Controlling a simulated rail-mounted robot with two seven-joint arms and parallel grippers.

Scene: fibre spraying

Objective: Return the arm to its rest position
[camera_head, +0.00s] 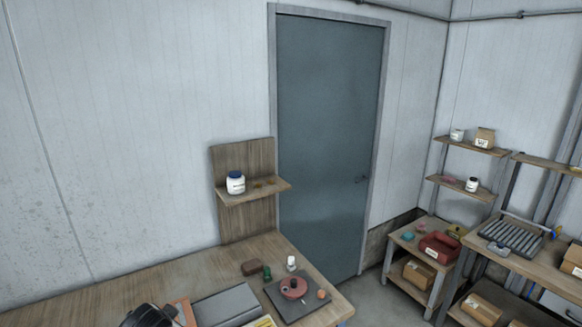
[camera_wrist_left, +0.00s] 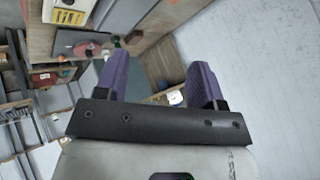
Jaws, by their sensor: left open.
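My left gripper (camera_wrist_left: 158,78) shows in the left wrist view, its two purple fingers spread apart with nothing between them touching either one. It is in the air, with the wooden wall shelf and the white jar (camera_wrist_left: 175,97) visible beyond the fingers. In the head view no gripper can be made out clearly; a dark rounded shape at the bottom edge is cut off and I cannot tell what it is. My right gripper is in neither view.
The wooden bench (camera_head: 110,295) holds a grey flat box (camera_head: 226,304) and a dark plate with a round reddish piece (camera_head: 293,287). A blue-lidded jar (camera_head: 236,183) stands on the wall shelf (camera_head: 262,192). A closed door (camera_head: 325,140) is behind. Shelves with boxes stand right.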

